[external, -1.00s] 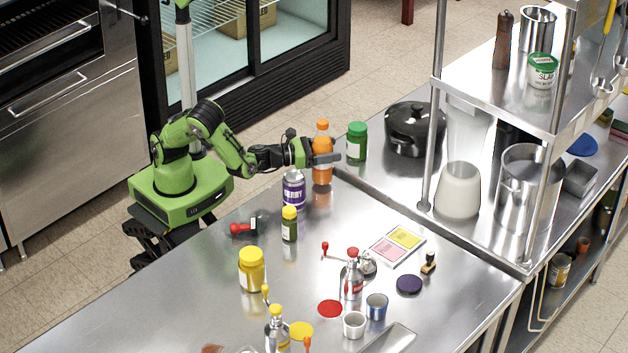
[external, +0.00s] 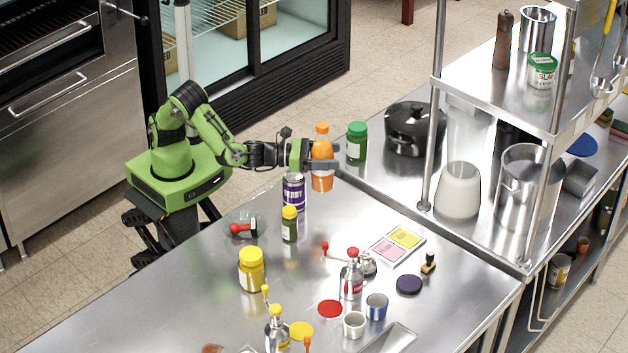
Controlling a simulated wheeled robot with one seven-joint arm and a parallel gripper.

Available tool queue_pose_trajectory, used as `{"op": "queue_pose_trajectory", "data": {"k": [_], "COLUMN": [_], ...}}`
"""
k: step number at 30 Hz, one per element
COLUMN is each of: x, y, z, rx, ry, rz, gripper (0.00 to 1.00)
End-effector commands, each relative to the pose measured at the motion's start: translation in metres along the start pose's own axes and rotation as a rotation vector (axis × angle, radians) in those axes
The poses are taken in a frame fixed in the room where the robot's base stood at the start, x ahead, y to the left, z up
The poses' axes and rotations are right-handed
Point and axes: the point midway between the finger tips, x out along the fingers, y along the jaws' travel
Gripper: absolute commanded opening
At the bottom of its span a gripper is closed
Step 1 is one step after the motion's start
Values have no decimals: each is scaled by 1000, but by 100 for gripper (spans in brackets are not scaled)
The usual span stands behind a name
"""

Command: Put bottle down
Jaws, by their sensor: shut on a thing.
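The bottle (external: 321,150) is orange with an orange cap and stands upright in my gripper (external: 322,164). My gripper is shut around its middle, reaching in from the left. The bottle is over the back corner of the steel table (external: 190,290), close to the seam with the rear counter. Whether its base touches the steel or hangs just above it, I cannot tell.
A purple can (external: 293,193) stands just in front of the bottle, with a small yellow-capped jar (external: 289,225) nearer. A green-lidded jar (external: 357,142) and black pot (external: 414,128) are behind to the right. Bare steel lies right of the can.

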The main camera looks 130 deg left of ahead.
Motion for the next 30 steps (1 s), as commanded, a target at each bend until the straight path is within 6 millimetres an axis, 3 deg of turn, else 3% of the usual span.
{"op": "queue_pose_trajectory", "data": {"k": [1,3,9,15,20,30], "x": [-4,-10,-39,-68,-75,-75], "y": [-28,-62,-151,-210,-224,-223], "z": [4,4,4,4,-3,-70], "rx": [-2,-3,-4,-5,-3,-2], "ry": [-5,-5,-3,0,3,3], "rz": [-48,-106,-261,-368,-393,-392], "gripper": [17,17,17,17,17,17]}}
